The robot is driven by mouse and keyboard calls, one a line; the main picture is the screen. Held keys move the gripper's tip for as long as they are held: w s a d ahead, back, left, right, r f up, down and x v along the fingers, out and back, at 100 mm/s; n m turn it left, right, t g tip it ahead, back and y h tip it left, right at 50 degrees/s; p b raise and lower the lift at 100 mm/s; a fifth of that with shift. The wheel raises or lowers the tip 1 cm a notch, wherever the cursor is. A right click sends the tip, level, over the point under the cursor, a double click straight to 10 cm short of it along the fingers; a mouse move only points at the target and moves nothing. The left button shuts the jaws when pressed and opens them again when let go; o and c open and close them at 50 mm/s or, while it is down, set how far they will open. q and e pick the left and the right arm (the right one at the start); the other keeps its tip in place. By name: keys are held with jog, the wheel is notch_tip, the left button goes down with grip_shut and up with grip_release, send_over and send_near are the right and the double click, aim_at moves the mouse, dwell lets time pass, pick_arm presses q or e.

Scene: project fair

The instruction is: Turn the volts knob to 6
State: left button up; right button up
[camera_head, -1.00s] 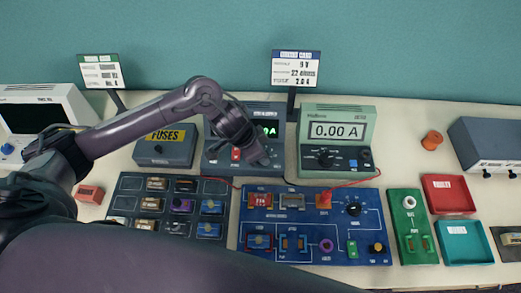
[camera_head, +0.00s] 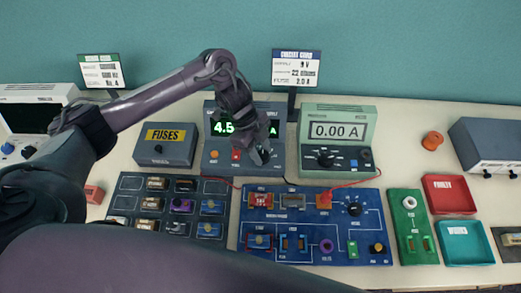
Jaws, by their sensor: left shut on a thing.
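The dark power supply (camera_head: 288,118) stands at the back middle, with a green-lit display (camera_head: 222,128) reading 4.5 on its left part. My wrist hides the middle of the display; an "A" shows at its right. My left gripper (camera_head: 262,156) reaches down to the right part of the supply's front panel. It is shut on a knob there, which the fingers hide, so its pointer and label cannot be read. An orange part (camera_head: 214,155) and a red switch (camera_head: 236,154) show left of the gripper. My right gripper is not in view.
A meter (camera_head: 338,112) reading 0.00 A stands close to the right of the supply. A fuses box (camera_head: 165,150) stands to the left. A blue circuit board (camera_head: 300,222) with a red lead lies in front. Two sign cards stand behind.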

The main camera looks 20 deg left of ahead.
pick_arm(q)
jog(key=shift+w+m+g+p, duration=0.1)
jog(key=shift+m+g+p, duration=0.4)
jog(key=shift+m, duration=1)
jog(key=shift+y, duration=0.3)
jog(key=o, duration=1)
jog(key=shift+c, duration=0.2)
jog(key=v, duration=0.7)
jog(key=shift+w+a+r, duration=0.15)
jog(key=shift+r, duration=0.2)
jog(key=shift+f, duration=0.1)
